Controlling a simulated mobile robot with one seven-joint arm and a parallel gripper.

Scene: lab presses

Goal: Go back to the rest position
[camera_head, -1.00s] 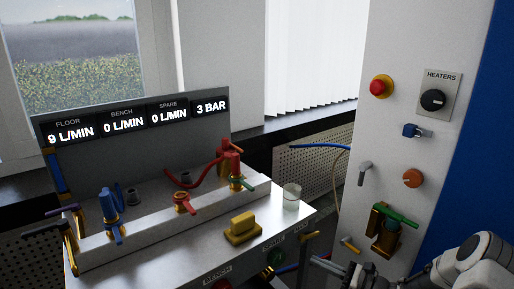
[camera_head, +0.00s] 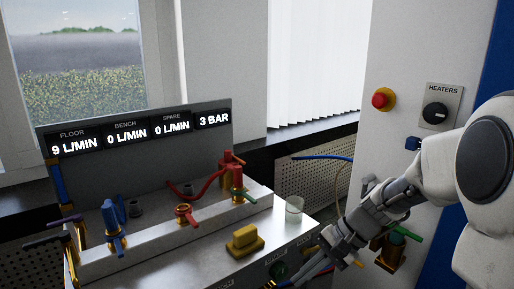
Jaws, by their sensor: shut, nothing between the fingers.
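My gripper (camera_head: 303,274) is at the bottom of the view, right of centre, in front of the bench's right front edge. My arm reaches it from the right. Its fingers point down and left, look closed together, and hold nothing that I can see. The fingertips are small and dark, close to the lower picture edge. No mark for a rest position shows.
The steel bench (camera_head: 205,262) carries a blue valve (camera_head: 113,228), red valves, a yellow block (camera_head: 244,240) and a clear beaker (camera_head: 294,211). A wall panel at right has a red button (camera_head: 383,99) and heater knob (camera_head: 435,113). My arm hides its lower part.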

